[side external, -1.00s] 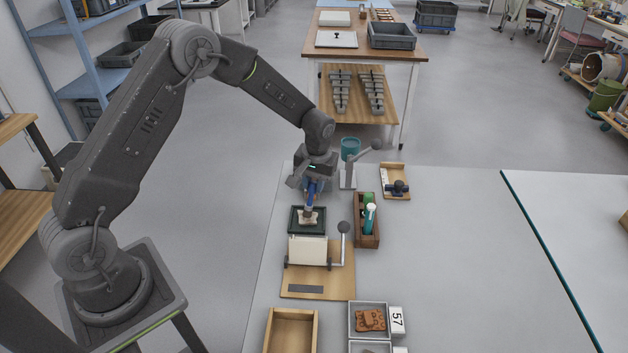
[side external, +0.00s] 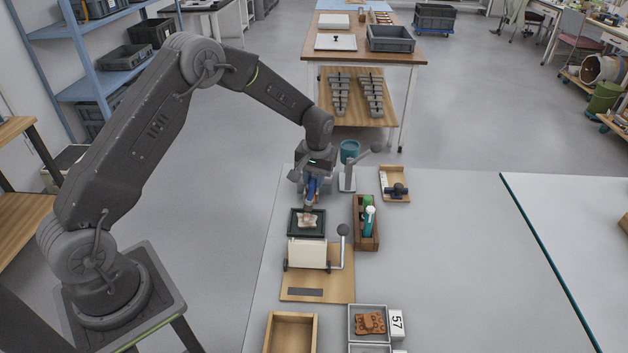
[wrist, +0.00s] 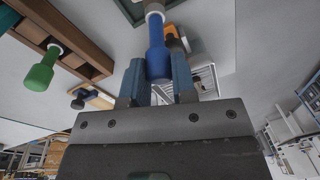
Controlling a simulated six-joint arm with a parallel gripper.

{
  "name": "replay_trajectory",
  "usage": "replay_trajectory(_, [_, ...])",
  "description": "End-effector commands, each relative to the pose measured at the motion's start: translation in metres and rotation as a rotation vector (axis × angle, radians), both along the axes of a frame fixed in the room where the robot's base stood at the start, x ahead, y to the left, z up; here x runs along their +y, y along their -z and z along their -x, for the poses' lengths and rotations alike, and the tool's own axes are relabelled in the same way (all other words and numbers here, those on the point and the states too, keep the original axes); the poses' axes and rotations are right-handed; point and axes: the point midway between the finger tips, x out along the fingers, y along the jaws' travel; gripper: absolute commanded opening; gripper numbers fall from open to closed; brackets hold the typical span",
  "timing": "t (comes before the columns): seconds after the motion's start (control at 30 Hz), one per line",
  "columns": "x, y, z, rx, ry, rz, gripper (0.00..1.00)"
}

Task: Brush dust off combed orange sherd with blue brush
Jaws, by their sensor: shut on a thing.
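My gripper (side external: 312,178) is shut on the blue brush (side external: 312,188) and holds it above a dark green tray (side external: 292,224). The brush's blue handle also shows between the fingers in the wrist view (wrist: 157,50). Its bristle end points down at a pale, dusty-looking sherd (side external: 308,222) lying in the tray. The bristles are at or just above the sherd; contact is too small to tell. The sherd's orange colour and combing cannot be made out. In the wrist view, the bristle tip and the sherd are out of sight.
A cream-fronted lever device (side external: 307,253) on a wooden board is in front. An orange-brown piece (side external: 370,322) lies in a grey box beside a "57" card. The table's right side is clear.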

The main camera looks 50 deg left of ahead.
Motion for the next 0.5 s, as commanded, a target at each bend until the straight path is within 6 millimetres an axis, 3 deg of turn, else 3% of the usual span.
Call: replay_trajectory(0.5, [-0.025,0.001,0.025,-0.001,0.001,0.0,0.01])
